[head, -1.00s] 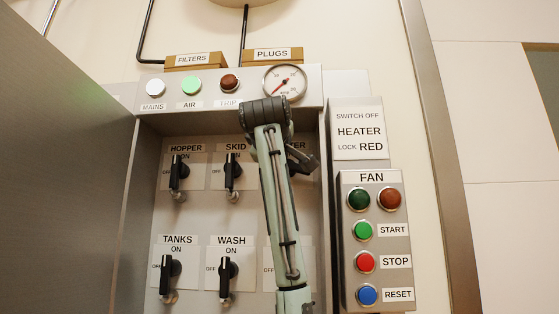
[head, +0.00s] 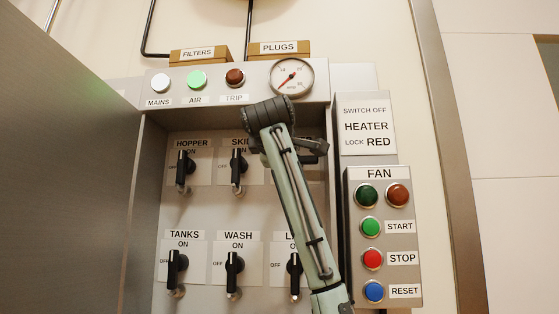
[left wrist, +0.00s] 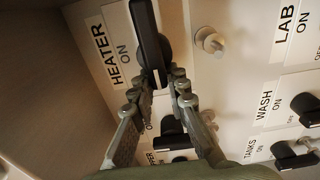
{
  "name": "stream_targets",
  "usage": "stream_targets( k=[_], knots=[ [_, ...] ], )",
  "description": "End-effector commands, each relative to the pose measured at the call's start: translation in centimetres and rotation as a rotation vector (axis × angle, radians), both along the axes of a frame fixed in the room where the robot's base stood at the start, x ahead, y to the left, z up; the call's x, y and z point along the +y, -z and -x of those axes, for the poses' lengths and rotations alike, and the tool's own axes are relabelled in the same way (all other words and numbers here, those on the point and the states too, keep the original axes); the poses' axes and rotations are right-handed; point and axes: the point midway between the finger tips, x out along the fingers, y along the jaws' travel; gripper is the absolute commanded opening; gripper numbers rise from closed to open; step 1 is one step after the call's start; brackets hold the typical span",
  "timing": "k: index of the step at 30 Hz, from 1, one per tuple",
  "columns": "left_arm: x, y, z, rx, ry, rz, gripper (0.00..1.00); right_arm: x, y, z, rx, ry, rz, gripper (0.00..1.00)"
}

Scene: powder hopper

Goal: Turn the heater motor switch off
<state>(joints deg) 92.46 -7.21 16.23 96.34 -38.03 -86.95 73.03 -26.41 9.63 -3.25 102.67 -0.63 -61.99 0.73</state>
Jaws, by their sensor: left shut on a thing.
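The heater switch (left wrist: 152,45) is a black lever beside the "HEATER ON" label (left wrist: 112,50) in the left wrist view. Its lever lies across the panel, at right angles to the WASH and TANKS levers, with one end toward the partly hidden OFF mark. My left gripper (left wrist: 161,82) is shut on that end, with one finger on each side. In the head view my left arm covers most of the heater plate. A dark bar of the lever (head: 311,160) seems to show just right of the arm. My right gripper is in neither view.
The hopper (head: 184,168), skid (head: 238,170), tanks (head: 176,265), wash (head: 234,268) and LAB (head: 294,268) switches have upright levers. A fan button box (head: 408,215) and heater sign (head: 365,125) stand right. A large grey panel (head: 60,180) bounds the left.

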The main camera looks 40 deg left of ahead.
Motion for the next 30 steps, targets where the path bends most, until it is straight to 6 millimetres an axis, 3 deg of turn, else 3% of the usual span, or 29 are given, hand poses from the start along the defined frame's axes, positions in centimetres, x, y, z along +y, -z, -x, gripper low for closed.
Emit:
stream_targets(
  k=[1,6,7,12,23,30],
  knots=[
    [-0.8,0.3,-0.6,0.008,0.019,-0.001,0.00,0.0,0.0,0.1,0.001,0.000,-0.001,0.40],
    [-0.8,0.2,-0.6,0.009,0.020,-0.002,0.00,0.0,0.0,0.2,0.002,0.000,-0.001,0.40],
    [-0.8,0.2,-0.6,0.009,0.020,-0.002,0.17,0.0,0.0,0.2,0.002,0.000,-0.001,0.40],
    [-0.8,0.2,-0.6,0.008,0.018,-0.003,0.36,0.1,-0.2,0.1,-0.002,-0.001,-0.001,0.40],
    [-0.7,-0.1,0.3,0.000,0.010,-0.002,0.36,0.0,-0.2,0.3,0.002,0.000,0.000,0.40],
    [-3.1,-0.1,3.9,-0.001,0.012,-0.002,0.36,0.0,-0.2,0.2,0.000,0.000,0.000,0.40]
  ],
)
